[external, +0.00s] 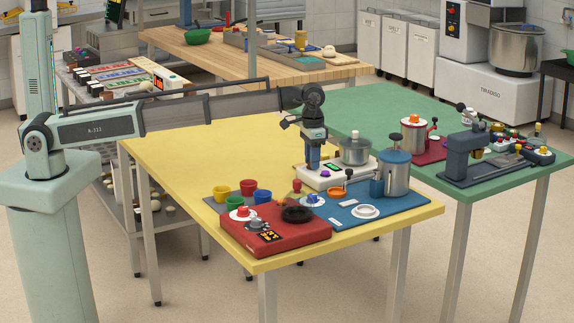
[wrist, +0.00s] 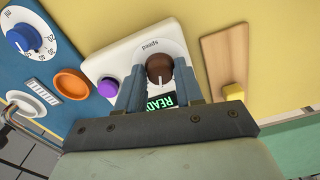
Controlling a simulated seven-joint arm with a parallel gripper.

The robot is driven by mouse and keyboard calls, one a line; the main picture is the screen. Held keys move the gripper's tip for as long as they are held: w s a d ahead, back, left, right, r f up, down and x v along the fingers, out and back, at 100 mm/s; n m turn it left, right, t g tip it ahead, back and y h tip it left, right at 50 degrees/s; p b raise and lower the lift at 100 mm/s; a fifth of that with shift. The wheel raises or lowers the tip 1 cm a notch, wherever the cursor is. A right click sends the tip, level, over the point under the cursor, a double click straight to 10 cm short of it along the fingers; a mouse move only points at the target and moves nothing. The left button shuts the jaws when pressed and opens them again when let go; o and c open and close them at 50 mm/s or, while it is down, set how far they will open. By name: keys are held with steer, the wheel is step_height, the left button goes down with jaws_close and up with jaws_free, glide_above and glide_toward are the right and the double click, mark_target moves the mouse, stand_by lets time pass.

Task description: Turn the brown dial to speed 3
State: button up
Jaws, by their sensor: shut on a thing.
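The brown dial (wrist: 159,66) sits on a white base (wrist: 100,68) beside the word "speed". My gripper (wrist: 160,82) has its two fingers on either side of the dial and is shut on it. A white pointer line on the dial faces the green READY display (wrist: 163,101), partly hidden by the fingers. The speed numbers cannot be read. In the external view my gripper (external: 312,165) points down at the white mixer base (external: 324,181), beside its steel bowl (external: 355,150). The dial is hidden there by my gripper.
A purple button (wrist: 107,87) is left of the fingers. A blue panel with a blue dial (wrist: 20,39) and an orange ring (wrist: 71,83) lie further left. A red unit (external: 275,237) stands in front.

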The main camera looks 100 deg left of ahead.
steer(key=m, duration=0.4)
steer(key=shift+m, duration=1.9)
steer(key=o, duration=1)
steer(key=shift+r, duration=0.1)
step_height(320, 180, up, 14)
steer(key=shift+f, duration=0.15)
